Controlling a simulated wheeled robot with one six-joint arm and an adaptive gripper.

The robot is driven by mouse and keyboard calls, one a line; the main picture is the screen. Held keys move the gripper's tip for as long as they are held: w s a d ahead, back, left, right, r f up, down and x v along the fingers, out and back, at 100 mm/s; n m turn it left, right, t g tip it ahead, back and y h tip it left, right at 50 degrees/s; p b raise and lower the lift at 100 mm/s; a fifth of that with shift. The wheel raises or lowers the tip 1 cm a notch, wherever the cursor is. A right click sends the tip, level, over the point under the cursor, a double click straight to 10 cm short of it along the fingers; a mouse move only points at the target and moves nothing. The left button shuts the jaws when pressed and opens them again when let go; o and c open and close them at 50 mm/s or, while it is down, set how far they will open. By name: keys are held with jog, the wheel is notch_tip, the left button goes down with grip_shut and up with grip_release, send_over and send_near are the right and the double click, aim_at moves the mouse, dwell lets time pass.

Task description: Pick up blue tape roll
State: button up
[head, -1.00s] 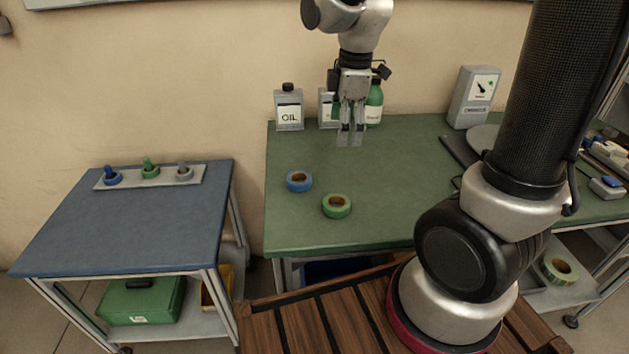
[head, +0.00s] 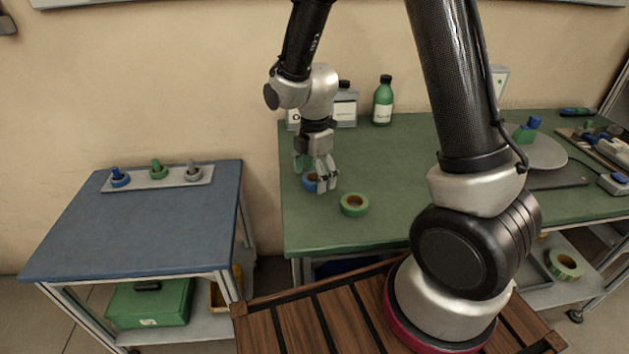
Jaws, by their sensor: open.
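The blue tape roll (head: 308,182) lies on the left part of the green-topped table (head: 400,160). It is partly hidden behind my gripper (head: 323,189). My gripper is open and points down, with its fingers low over the table at the roll. I cannot tell whether the fingers touch the roll or straddle it.
A green tape roll (head: 354,205) lies just right of my gripper. A green bottle (head: 382,103) and grey containers (head: 345,106) stand at the back. A blue-topped cart (head: 140,225) at left bears a tray with several pegs (head: 192,180). The table's middle is clear.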

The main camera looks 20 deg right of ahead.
jog(key=c, duration=1.1)
